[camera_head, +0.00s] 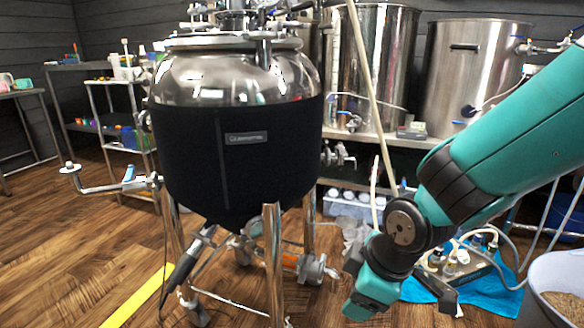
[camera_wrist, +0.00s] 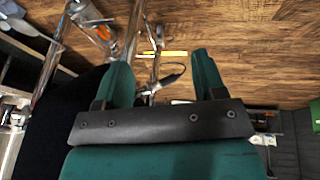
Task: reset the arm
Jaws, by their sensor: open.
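My teal arm comes in from the right in the head view and bends down at a dark wrist joint. The wrist end hangs low, in front of and to the right of the steel tank with a black jacket (camera_head: 240,150). My gripper (camera_wrist: 162,68) shows in the wrist view as two teal fingers, spread well apart. Nothing is held between them. Behind the gap I see a metal leg, a cable and the wood floor. In the head view I cannot make out the fingers clearly.
Metal legs and a valve with an orange part (camera_head: 290,262) stand close left of my wrist. Tall steel kettles (camera_head: 475,70) stand on a shelf behind. A blue mat with plugs (camera_head: 470,285) and a white bucket (camera_head: 560,285) lie right. Open floor (camera_head: 60,250) lies left.

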